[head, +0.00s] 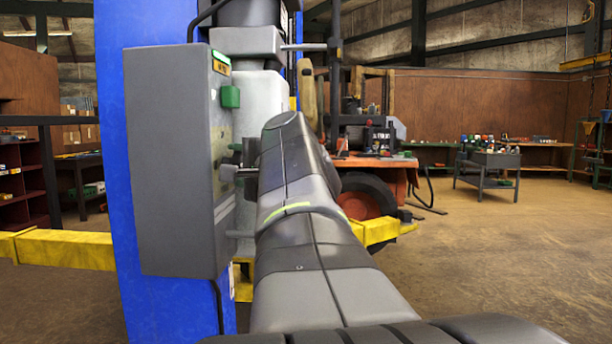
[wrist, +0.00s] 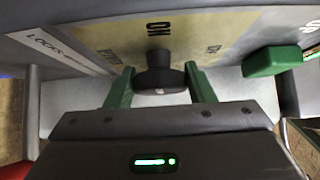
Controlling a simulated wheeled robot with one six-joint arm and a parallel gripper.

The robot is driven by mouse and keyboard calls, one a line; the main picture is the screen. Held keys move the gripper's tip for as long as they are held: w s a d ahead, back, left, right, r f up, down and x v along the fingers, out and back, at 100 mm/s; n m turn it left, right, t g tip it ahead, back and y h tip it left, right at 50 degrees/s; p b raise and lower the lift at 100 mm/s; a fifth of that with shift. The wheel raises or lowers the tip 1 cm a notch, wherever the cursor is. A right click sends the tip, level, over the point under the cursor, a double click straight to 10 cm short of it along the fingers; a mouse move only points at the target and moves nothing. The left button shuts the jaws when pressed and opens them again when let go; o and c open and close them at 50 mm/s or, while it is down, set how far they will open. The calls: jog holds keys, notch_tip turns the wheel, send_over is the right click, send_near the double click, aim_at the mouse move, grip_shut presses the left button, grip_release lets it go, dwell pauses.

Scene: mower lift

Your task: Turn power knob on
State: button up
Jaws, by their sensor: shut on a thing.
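The dark power knob (wrist: 160,76) sits on the control panel's yellow label in the wrist view. In the head view the grey control box (head: 170,165) is mounted on the blue post. My arm reaches forward to the box's right face. The knob and fingertips are seen edge-on there and are mostly hidden, so the knob's angle is hard to tell.
A green button (wrist: 276,60) stands out from the panel, right of my gripper in the wrist view. The blue lift post (head: 108,180) is behind the box. A yellow lift arm (head: 70,248) extends left. An orange vehicle (head: 375,170) is behind my arm. The floor to the right is open.

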dwell(0.5)
jog(key=o, duration=1)
jog(key=shift+c, duration=0.2)
jog(key=shift+s, duration=0.1)
